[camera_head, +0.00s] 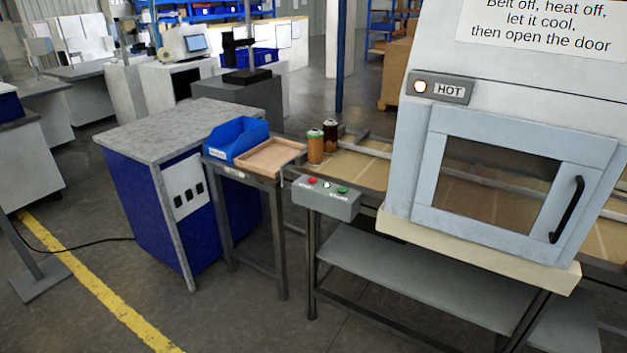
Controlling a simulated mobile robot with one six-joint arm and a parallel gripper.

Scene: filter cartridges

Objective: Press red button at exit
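A grey control box (326,199) is fixed at the near left end of the conveyor, beside the oven-like machine. On its top face a red button (311,181) sits at the left and a green button (342,190) at the right, with a small pale light between them. The labels under them are too small to read. The machine (507,130) has a closed windowed door with a black handle, a lit lamp marked HOT (441,88) and a sign on belt, heat and door. My gripper is not in view.
Two cartridges, one orange (315,150) and one dark (330,136), stand at the conveyor's (362,167) left end. A small stand holds a blue bin (237,139) and a wooden tray (270,157). A blue cabinet (160,190) stands left. The floor in front is clear.

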